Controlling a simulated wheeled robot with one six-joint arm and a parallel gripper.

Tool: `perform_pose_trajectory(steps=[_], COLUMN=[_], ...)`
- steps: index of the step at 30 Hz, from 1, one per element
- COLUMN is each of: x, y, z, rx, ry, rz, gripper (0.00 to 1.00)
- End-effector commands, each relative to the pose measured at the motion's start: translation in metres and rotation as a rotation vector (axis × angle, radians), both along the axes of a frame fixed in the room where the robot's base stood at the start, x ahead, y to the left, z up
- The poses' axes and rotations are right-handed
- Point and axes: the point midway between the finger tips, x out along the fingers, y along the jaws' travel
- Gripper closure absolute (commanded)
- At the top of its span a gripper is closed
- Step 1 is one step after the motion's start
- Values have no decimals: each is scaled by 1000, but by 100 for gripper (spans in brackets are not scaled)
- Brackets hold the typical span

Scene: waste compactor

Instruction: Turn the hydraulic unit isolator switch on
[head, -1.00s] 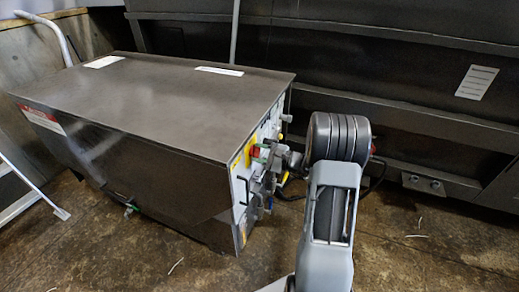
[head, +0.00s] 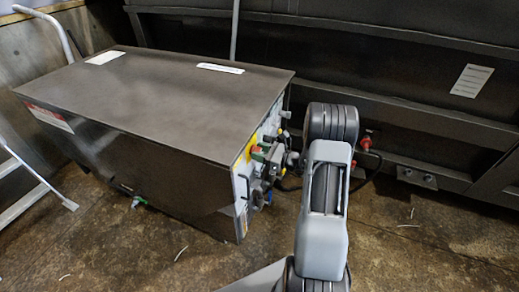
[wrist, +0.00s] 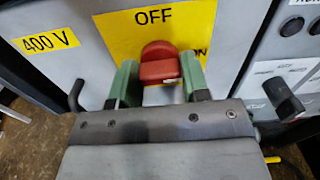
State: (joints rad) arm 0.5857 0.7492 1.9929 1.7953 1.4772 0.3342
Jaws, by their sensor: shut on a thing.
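The isolator switch is a red knob (wrist: 160,64) on a yellow plate (wrist: 201,22) in the wrist view. "OFF" is printed above the knob, and "ON" shows partly at its lower right. My gripper (wrist: 158,78) has its green fingers on the left and right sides of the knob and is shut on it. The lower part of the knob's plate is hidden behind the gripper. In the head view my gripper (head: 259,154) is at the end panel of the dark hydraulic unit (head: 160,95), and the knob is mostly hidden there.
A yellow "400 V" label (wrist: 46,41) is left of the switch. A black selector (wrist: 283,98) and round buttons sit close on the right. In the head view, a dark machine wall (head: 400,60) stands behind, and a ladder (head: 25,205) is at the left.

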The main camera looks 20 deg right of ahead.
Motion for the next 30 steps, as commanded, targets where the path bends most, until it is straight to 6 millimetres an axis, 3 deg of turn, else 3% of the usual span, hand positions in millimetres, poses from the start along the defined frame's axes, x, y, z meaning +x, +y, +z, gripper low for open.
perform_pose_trajectory(steps=[22,23,30], x=[-1,-1,0], y=[0,0,0], z=[-1,-1,-1], rx=[54,54,52], ry=[51,51,48], rz=[1,1,0], gripper=[81,55,32])
